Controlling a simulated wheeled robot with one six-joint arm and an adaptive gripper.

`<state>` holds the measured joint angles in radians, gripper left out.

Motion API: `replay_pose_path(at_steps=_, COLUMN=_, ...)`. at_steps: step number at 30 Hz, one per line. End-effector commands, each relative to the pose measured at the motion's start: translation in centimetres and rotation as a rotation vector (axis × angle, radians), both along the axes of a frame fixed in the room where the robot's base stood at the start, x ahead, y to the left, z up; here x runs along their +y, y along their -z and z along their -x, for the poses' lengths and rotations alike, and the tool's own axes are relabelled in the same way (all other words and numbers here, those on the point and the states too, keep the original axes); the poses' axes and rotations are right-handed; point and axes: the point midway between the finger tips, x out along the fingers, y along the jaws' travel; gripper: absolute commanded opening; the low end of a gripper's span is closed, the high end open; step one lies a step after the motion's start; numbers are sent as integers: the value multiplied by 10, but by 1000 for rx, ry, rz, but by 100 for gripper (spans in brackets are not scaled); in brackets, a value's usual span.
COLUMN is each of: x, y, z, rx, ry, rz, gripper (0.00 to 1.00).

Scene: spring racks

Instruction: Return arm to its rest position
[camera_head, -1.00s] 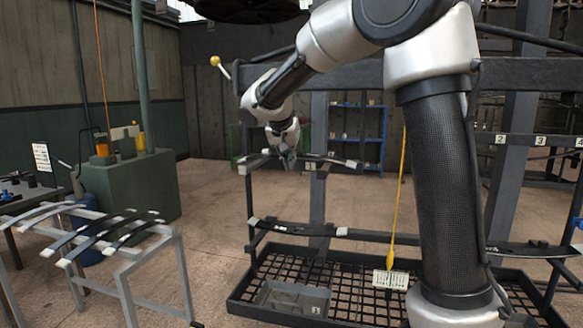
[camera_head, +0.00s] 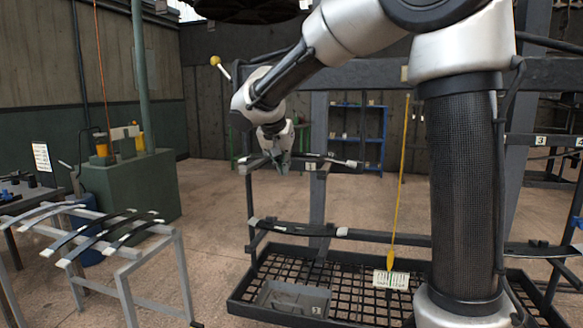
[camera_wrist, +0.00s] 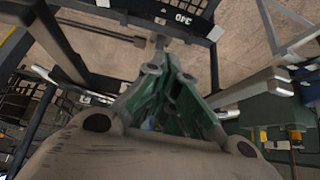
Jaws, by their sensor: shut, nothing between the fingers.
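My arm reaches across the upper middle of the head view, with its column at the right. My gripper (camera_head: 282,168) points down in front of the rack's upper left end, close to a dark leaf spring with pale ends (camera_head: 310,159) lying by the label "1". I cannot tell if they touch. In the wrist view the green fingers of my gripper (camera_wrist: 172,88) come together and hold nothing.
The rack's lower level holds another dark spring (camera_head: 300,231). Below is a mesh base (camera_head: 345,290) with a grey bin (camera_head: 296,298). A yellow cord (camera_head: 397,190) with a tag hangs nearby. Several springs lie on a grey stand (camera_head: 150,252) at left. Floor between is clear.

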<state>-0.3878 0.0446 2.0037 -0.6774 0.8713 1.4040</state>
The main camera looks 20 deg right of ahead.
Motion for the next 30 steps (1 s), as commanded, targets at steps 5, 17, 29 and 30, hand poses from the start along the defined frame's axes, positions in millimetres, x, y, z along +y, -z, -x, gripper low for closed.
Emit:
replay_pose_path(at_steps=5, x=0, y=0, z=0, rx=0, ry=0, rz=0, gripper=0)
replay_pose_path(at_steps=17, x=-1, y=7, z=6, rx=98, ry=-175, rz=88, gripper=0)
replay_pose_path(at_steps=29, x=-51, y=64, z=180, rx=466, ry=-712, rz=64, gripper=0)
replay_pose_path(at_steps=30, x=-58, y=66, z=203, rx=467, ry=-743, rz=42, gripper=0)
